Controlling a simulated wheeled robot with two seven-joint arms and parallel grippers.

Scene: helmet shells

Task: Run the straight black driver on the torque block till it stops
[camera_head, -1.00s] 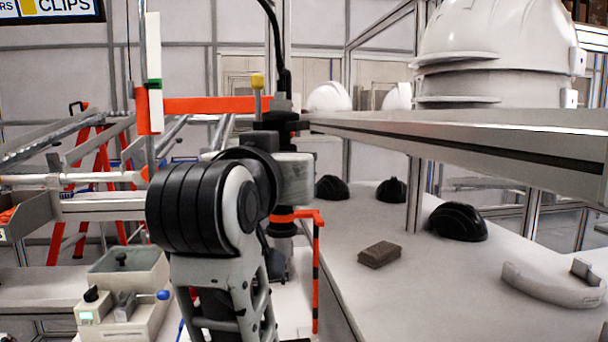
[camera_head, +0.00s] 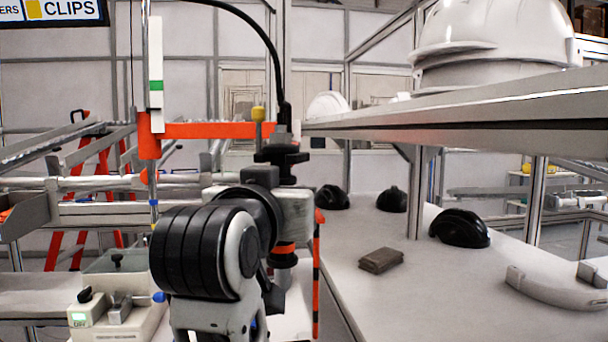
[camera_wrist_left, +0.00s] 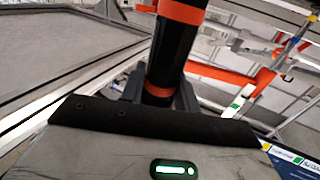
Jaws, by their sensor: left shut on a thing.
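The straight black driver (camera_head: 284,155) stands upright near the middle of the head view, its cable rising from its top. The left wrist view shows its black body with orange bands (camera_wrist_left: 172,50). My left gripper (camera_head: 290,208) is shut on the driver's body; its fingers (camera_wrist_left: 160,92) clasp it in the wrist view. The driver's tip is hidden behind my arm. A beige unit with a green display (camera_head: 98,312) and a small grey block (camera_head: 120,308) on it stands at lower left, apparently the torque block. My right gripper is out of view.
An orange arm (camera_head: 205,130) runs from an upright post towards the driver. To the right, a bench holds black shells (camera_head: 460,228), a brown block (camera_head: 381,260) and a grey curved part (camera_head: 550,290). A shelf with white helmets (camera_head: 495,45) overhangs it.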

